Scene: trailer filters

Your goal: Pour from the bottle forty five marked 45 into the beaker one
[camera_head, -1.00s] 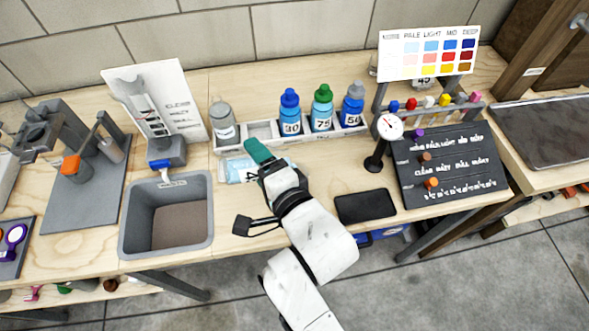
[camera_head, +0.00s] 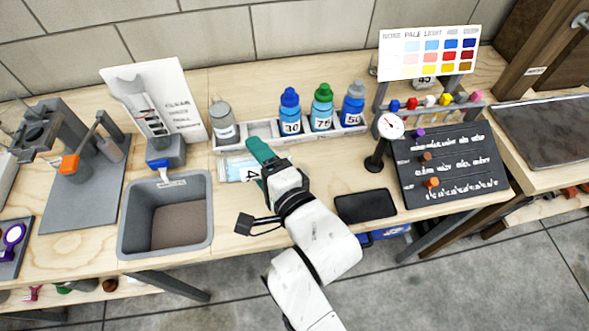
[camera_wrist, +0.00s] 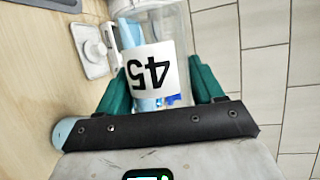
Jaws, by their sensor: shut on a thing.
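In the wrist view, a clear bottle marked 45 (camera_wrist: 153,70) lies between the two green fingers of my gripper (camera_wrist: 158,82). Its white label reads upside down there. I cannot pick out beaker one with certainty in either view.
A white tray (camera_head: 262,131) holds bottles marked 30 (camera_head: 290,112), 75 (camera_head: 322,107) and 50 (camera_head: 353,104); a grey bottle (camera_head: 223,120) stands at its left. A sink (camera_head: 166,215) is left, a dial gauge (camera_head: 390,127) right. A black pad (camera_head: 365,206) lies in front.

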